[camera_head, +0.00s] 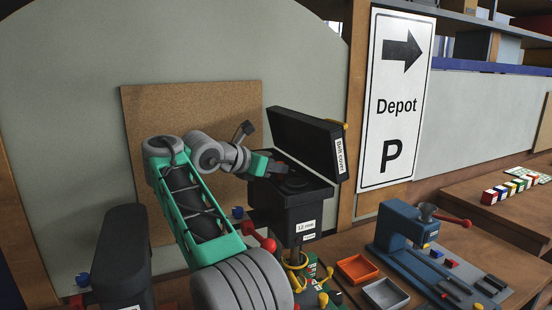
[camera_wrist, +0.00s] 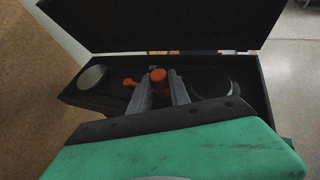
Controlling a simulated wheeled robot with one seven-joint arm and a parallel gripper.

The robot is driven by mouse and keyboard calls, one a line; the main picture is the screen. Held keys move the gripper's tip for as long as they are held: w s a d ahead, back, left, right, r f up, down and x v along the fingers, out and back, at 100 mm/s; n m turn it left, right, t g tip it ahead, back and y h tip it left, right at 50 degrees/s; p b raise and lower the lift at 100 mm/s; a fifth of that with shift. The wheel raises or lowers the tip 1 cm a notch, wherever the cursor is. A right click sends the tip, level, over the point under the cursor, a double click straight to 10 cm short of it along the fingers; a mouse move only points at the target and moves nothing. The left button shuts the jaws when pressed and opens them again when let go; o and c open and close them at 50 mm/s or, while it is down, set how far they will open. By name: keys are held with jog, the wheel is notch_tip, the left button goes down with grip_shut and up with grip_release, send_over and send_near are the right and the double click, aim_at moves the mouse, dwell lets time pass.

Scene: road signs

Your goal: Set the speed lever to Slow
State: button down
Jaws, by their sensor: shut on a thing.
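The dark machine head (camera_head: 287,205) has its lid, labelled "Belt cover" (camera_head: 305,140), raised open. My gripper (camera_head: 274,166) reaches into the open housing from the left. In the wrist view, the two grey fingers of my gripper (camera_wrist: 160,84) are shut on an orange knob (camera_wrist: 158,75) inside the housing. A smaller orange part (camera_wrist: 131,82) lies just left of the fingers. A dark round pulley (camera_wrist: 211,88) is to the right and a light grey disc (camera_wrist: 92,77) to the left. No "Slow" marking is readable, so I cannot tell the lever's setting.
The raised lid stands behind my gripper. Below the housing are a red-knobbed handle (camera_head: 265,240) and yellow parts. An orange tray (camera_head: 357,269), a grey tray (camera_head: 385,295) and a blue press (camera_head: 405,235) stand to the right. A Depot sign (camera_head: 396,100) stands behind.

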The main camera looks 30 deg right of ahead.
jog(key=shift+d+r, duration=0.1)
dwell(0.3)
jog(key=c, duration=1.5)
grip_release()
jog(key=shift+w+d, duration=0.1)
